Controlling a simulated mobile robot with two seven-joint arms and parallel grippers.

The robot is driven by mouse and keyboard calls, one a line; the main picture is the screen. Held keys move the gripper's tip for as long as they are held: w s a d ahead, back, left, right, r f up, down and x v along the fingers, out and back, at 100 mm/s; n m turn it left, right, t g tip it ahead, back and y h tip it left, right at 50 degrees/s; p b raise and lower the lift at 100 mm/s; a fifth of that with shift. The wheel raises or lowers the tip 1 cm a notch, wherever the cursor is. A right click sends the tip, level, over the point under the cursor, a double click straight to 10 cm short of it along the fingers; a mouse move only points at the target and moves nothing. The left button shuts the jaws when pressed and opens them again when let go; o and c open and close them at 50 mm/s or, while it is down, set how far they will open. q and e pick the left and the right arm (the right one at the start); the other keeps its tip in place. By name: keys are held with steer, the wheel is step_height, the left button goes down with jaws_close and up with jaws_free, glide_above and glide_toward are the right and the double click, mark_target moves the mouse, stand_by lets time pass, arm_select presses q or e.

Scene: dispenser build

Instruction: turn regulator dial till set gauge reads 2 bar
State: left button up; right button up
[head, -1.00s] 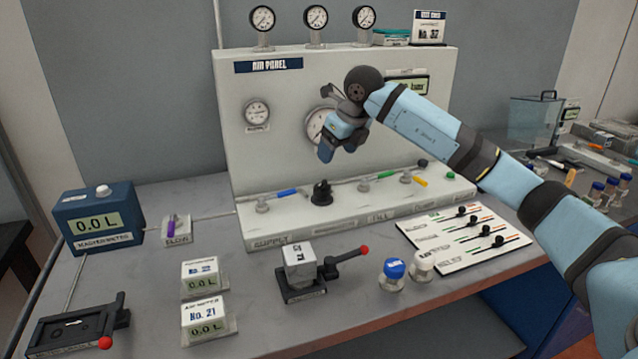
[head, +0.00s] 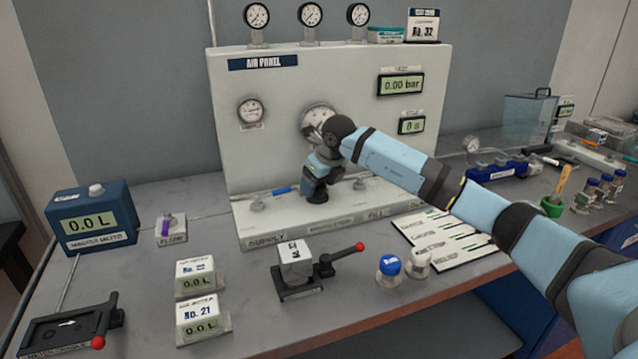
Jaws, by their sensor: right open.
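My right gripper (head: 317,188) points down at the black regulator dial on the ledge of the air panel (head: 290,85). Its jaws are open and cover most of the dial; only a dark lower part (head: 317,198) shows below them. I cannot tell if the fingers touch it. A large round gauge (head: 317,116) sits on the panel above, its lower right hidden by my wrist; its reading is too small to tell. A smaller gauge (head: 250,110) is at left. A digital display (head: 401,85) reads 0.00 bar. My left gripper is not in view.
A blue meter box (head: 90,218) reads 0.0 L at left. A lever block with a red knob (head: 310,265) and two capped bottles (head: 390,268) stand in front of the panel. A lever card (head: 450,238) lies under my right forearm.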

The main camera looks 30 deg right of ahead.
steer(key=c, duration=0.9)
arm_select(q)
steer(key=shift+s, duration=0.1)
arm_select(e)
steer(key=shift+m, duration=0.4)
steer(key=shift+a+r+m+h+p, duration=0.1)
steer(key=shift+m+h+p, duration=0.25)
steer(key=shift+m, duration=0.25)
steer(key=m+h, duration=0.1)
steer(key=m, duration=0.1)
steer(key=shift+m, duration=0.3)
steer(key=m+h, duration=0.1)
steer(key=m, duration=0.1)
steer(key=shift+a+m+p, duration=0.15)
steer(key=shift+m+p, duration=0.25)
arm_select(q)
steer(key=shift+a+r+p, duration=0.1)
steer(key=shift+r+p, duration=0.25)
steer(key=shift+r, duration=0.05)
arm_select(e)
steer(key=m+g+h, duration=0.1)
steer(key=m, duration=0.2)
steer(key=m+g+h, duration=0.1)
steer(key=m, duration=0.1)
steer(key=shift+w+m, duration=0.15)
steer(key=shift+m, duration=0.25)
